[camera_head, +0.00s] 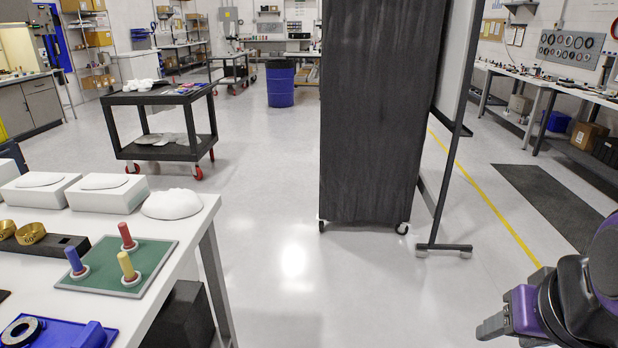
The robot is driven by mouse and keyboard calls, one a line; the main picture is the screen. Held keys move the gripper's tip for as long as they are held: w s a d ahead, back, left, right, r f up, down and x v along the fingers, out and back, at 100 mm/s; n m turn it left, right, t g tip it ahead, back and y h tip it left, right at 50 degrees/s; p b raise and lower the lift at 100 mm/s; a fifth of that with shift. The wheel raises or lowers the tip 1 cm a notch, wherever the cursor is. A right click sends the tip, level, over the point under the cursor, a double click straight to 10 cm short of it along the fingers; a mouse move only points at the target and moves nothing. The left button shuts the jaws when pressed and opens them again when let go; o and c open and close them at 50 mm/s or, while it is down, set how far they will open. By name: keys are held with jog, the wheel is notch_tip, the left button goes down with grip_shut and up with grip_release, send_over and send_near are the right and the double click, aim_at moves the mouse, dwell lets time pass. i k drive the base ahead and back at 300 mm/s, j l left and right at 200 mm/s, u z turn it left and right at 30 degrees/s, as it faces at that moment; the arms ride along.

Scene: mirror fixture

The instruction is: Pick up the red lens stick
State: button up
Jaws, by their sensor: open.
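The red lens stick (126,234) stands upright in a pale round base on a green mat (150,247) on the white table at the left. A blue stick (75,260) and a yellow stick (127,265) stand on the same mat in similar bases, in front of the red one. My gripper (491,326) is at the lower right, far from the table, with open floor between. It is open and seen side-on; nothing shows in it. Part of my arm is cut off by the right edge.
Brass rings (30,234) on a dark block, white boxes (108,193), a white dome (171,204) and a blue tray (60,332) share the table (196,228). A black wheeled screen (375,110) stands mid-floor. A black cart (160,98) stands behind the table.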

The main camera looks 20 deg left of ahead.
aim_at(129, 245)
jog(key=i+u, duration=0.4)
jog(key=i+l+u, duration=0.1)
jog(key=i+u, duration=0.55)
jog(key=u, duration=0.2)
jog(key=i+l+u, duration=0.1)
jog(key=u, duration=0.3)
jog(key=i+l+u, duration=0.15)
jog(key=i+u, duration=0.25)
jog(key=k, duration=0.1)
